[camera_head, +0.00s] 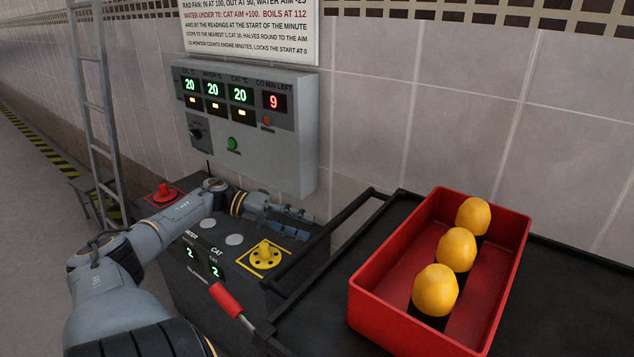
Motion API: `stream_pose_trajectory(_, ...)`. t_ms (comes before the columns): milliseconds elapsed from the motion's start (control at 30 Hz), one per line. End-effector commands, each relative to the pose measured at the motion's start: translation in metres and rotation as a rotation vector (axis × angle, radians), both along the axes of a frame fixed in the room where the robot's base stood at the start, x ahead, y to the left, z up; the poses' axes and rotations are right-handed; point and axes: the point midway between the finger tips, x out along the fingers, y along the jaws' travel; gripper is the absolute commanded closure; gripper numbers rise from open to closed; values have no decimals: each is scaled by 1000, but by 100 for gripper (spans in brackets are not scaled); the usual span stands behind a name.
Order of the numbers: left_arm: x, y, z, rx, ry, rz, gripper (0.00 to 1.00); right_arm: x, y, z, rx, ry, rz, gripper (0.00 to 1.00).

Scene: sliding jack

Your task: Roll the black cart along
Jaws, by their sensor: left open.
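The black cart (575,285) stands at the lower right with a dark flat top. Its black handle bar (325,236) runs along its left side, beside the control console. My left gripper (304,226) is open, above the console's right part and just left of the handle bar. Its fingers point right, and I see nothing between them. Whether a finger touches the bar cannot be told. The right gripper is not in view. The cart's wheels are out of view.
A grey panel (300,125) hangs on the tiled wall. A ladder (95,105) stands left.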

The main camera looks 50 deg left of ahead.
Motion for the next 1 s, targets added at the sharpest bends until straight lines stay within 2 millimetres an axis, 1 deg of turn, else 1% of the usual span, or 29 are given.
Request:
stream_pose_trajectory(33,-7,10,2,1,3,4,55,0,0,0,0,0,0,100)
stream_pose_trajectory(133,-19,26,7,0,1,5,55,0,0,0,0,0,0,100)
stream_pose_trajectory(233,-29,39,12,0,-1,4,55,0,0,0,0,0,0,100)
stream_pose_trajectory(333,-35,47,14,-1,-1,4,55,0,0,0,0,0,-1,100)
stream_pose_trajectory(500,-40,53,16,-1,-3,2,55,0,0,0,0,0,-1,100)
stream_pose_trajectory(1000,-40,53,16,-1,-2,1,55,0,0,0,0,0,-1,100)
